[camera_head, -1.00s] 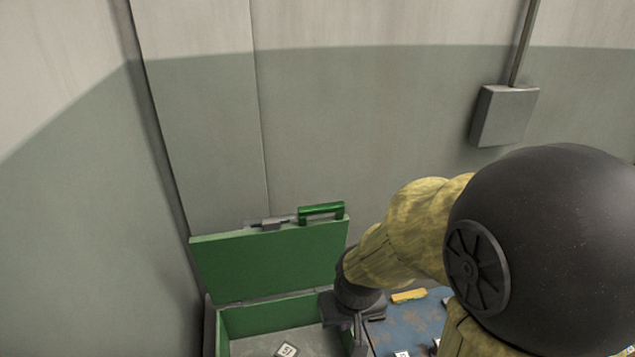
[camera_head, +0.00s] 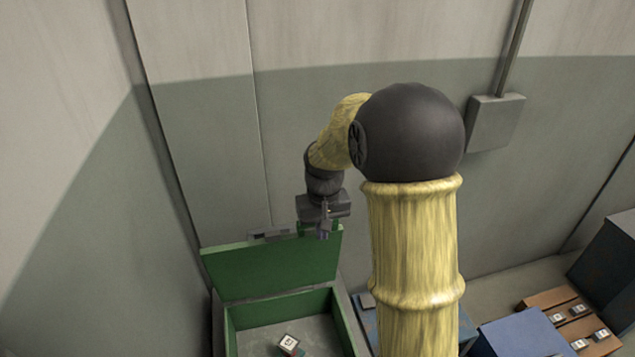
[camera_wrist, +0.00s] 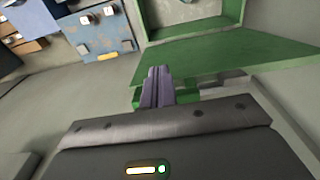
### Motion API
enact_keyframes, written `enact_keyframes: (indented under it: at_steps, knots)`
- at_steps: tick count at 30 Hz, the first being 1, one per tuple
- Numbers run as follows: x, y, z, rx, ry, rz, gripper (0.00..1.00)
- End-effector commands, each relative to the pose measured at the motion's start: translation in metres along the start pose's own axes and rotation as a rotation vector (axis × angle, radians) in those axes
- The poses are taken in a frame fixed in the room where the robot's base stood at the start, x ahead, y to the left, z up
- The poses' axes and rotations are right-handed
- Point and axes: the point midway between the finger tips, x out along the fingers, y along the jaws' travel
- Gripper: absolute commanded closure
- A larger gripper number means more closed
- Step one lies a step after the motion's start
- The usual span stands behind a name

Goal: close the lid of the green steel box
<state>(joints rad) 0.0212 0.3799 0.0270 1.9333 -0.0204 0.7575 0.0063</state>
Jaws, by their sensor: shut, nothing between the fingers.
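The green steel box (camera_head: 226,325) stands at the lower left in the head view, with its lid (camera_head: 270,270) raised at the back. A tagged block (camera_head: 289,343) lies inside on the grey floor. My gripper (camera_head: 324,234) is at the lid's top edge, near its right end, over the green handle, which it mostly hides. In the wrist view the shut fingers of my gripper (camera_wrist: 158,75) lie in front of the green handle (camera_wrist: 137,97) and the lid (camera_wrist: 230,55). I cannot tell whether they touch. The box interior (camera_wrist: 185,12) shows beyond the lid.
A blue worn surface (camera_wrist: 100,38) with small tagged items lies beside the box. A brown tray (camera_head: 540,300) with several tagged blocks and a blue box (camera_head: 515,335) stand at the lower right. The wall rises close behind the lid.

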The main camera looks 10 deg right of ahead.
Motion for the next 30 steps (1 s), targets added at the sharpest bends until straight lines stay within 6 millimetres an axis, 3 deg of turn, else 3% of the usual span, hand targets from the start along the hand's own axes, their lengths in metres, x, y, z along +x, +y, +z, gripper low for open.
enact_keyframes:
  at_steps: [1, 3, 9, 15, 20, 30]
  knots:
    - [-0.023, 0.001, -0.018, 0.0, -0.015, 0.0, 1.0]
    - [-0.036, 0.002, -0.038, 0.0, -0.038, 0.0, 1.0]
    - [-0.075, 0.006, -0.092, 0.004, -0.103, -0.001, 1.0]
    - [-0.099, 0.009, -0.129, 0.009, -0.16, -0.005, 1.0]
    - [-0.103, 0.011, -0.138, 0.011, -0.178, -0.005, 1.0]
    - [-0.1, 0.011, -0.138, 0.011, -0.178, -0.005, 1.0]
